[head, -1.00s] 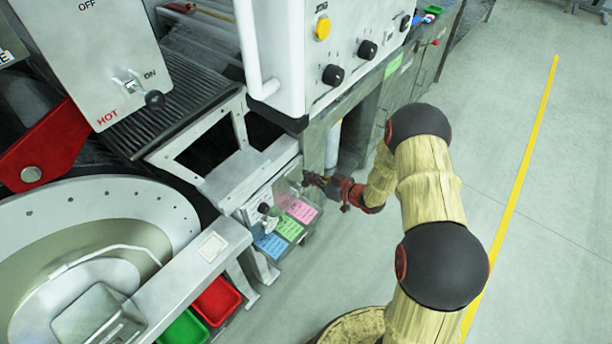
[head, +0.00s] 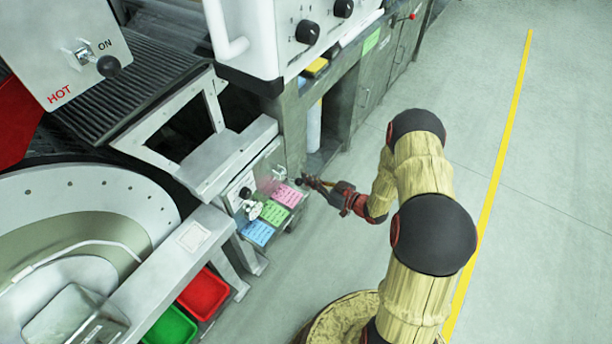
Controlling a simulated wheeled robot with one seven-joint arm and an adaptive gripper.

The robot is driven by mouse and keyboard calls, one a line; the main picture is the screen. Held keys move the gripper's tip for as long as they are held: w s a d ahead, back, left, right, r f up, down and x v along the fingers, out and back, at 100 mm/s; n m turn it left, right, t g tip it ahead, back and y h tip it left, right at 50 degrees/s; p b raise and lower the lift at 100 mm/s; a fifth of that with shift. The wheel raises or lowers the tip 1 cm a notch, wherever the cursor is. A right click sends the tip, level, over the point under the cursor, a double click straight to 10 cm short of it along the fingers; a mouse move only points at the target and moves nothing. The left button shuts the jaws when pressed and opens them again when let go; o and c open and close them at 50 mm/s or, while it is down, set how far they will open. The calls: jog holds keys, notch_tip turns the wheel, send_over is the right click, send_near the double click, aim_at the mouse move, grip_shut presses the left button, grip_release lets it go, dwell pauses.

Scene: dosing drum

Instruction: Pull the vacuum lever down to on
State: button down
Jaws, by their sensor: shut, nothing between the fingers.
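A small lever with a black knob (head: 245,192) and a silver base stands on the low panel (head: 233,204) at the front of the machine. Its label is too small to read, so I cannot confirm that it is the vacuum lever. My gripper (head: 304,182) is to the right of this lever, near the panel's right end and the pink note. It is shut and empty, apart from the lever. Another black-knobbed lever (head: 108,66), marked ON and HOT, is on the white box at upper left.
Pink (head: 287,195), green (head: 274,212) and blue (head: 258,233) notes line the panel's front. A red bin (head: 204,295) and a green bin (head: 170,326) sit below left. A white cabinet (head: 262,40) overhangs behind. Open floor (head: 500,230) lies to the right.

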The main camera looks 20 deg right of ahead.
jog(key=shift+s+d+f, duration=0.15)
jog(key=shift+s+f, duration=0.05)
jog(key=shift+f, duration=0.6)
jog(key=shift+f+b, duration=0.1)
jog(key=shift+b, duration=0.2)
